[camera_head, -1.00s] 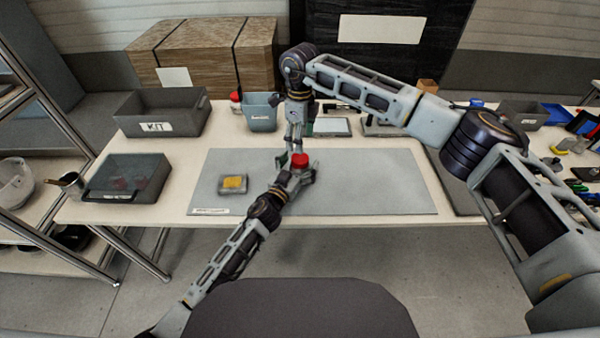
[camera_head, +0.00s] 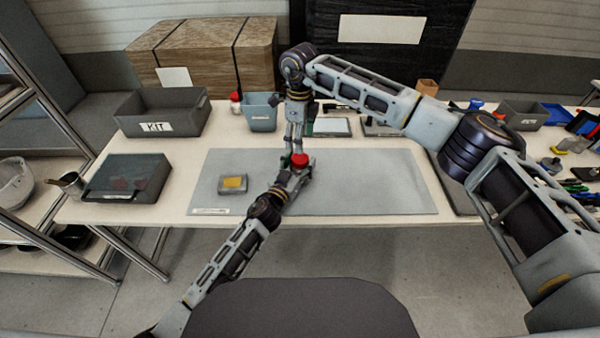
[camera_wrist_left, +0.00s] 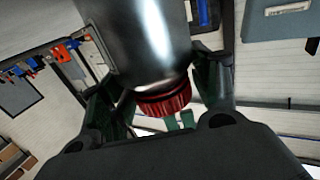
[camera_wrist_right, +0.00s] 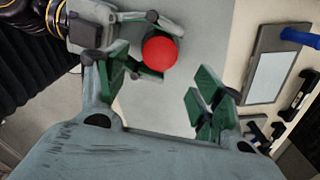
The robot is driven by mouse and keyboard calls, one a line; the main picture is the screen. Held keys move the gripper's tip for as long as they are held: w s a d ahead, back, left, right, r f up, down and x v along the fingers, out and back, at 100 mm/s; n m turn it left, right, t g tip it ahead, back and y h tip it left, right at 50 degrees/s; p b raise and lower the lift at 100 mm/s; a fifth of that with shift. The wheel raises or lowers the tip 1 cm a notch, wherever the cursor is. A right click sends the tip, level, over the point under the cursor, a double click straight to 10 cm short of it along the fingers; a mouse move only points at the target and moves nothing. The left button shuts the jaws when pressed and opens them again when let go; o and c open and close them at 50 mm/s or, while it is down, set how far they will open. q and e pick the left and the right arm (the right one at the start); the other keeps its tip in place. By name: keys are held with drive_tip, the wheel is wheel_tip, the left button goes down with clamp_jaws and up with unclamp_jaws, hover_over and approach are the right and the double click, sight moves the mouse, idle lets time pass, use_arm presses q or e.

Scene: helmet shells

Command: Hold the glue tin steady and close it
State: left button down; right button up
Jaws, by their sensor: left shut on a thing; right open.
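The glue tin (camera_wrist_left: 145,45) is a shiny grey cylinder with a ribbed red lid (camera_wrist_left: 165,100) in the left wrist view. In the head view its red lid (camera_head: 300,160) shows at the middle of the grey mat, while the gripper hides most of the body. My left gripper (camera_head: 297,173) is shut on the tin's body from the near side. My right gripper (camera_head: 295,143) points down just behind and above the lid. In the right wrist view its green-padded fingers (camera_wrist_right: 163,88) are spread and empty, with the red lid (camera_wrist_right: 160,52) beyond them, apart from the pads.
A small grey box with a yellow top (camera_head: 233,184) lies on the mat (camera_head: 380,185) to the left. A KIT bin (camera_head: 190,117), a lidded dark box (camera_head: 128,180) and a blue-grey bin (camera_head: 262,122) stand around it. The mat's right part is clear.

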sight(300, 158)
drive_tip(key=shift+f, duration=0.1)
idle(0.6)
drive_tip(key=shift+f, duration=3.9)
drive_tip(key=c, duration=1.1)
drive_tip(key=shift+m, duration=1.8)
drive_tip(key=o, duration=1.1)
drive_tip(key=shift+o, duration=0.2)
